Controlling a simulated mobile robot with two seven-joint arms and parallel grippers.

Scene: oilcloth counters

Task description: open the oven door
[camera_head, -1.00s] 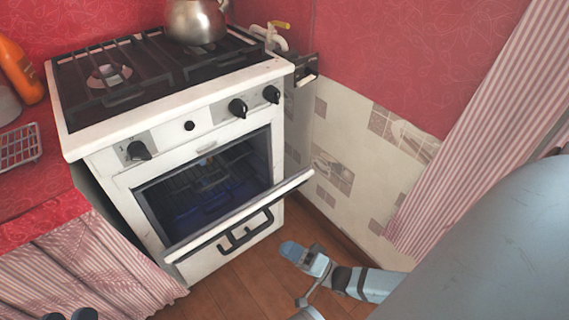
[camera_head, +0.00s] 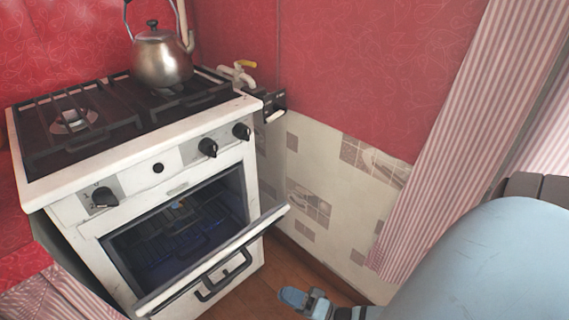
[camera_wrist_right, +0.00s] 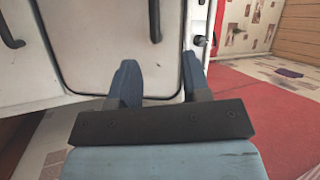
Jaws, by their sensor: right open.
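The white oven (camera_head: 75,215) stands at the left in the head view. Its door (camera_head: 272,219) is partly open, tilted outward at the top, with the dark oven interior (camera_head: 175,235) showing behind it. A black handle (camera_head: 222,277) is on the door's outer face. My right gripper (camera_head: 296,298) is low, to the right of the handle and apart from it. In the right wrist view its two blue fingers (camera_wrist_right: 158,85) are spread with nothing between them, in front of a white panel with dark handles. My left gripper is out of view.
A metal kettle (camera_head: 162,62) stands on the stove top's back. Black knobs (camera_head: 208,147) line the oven front. A tiled wall (camera_head: 320,190) and striped curtain (camera_head: 440,140) are to the right. Some wooden floor (camera_head: 262,280) is clear beside the oven.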

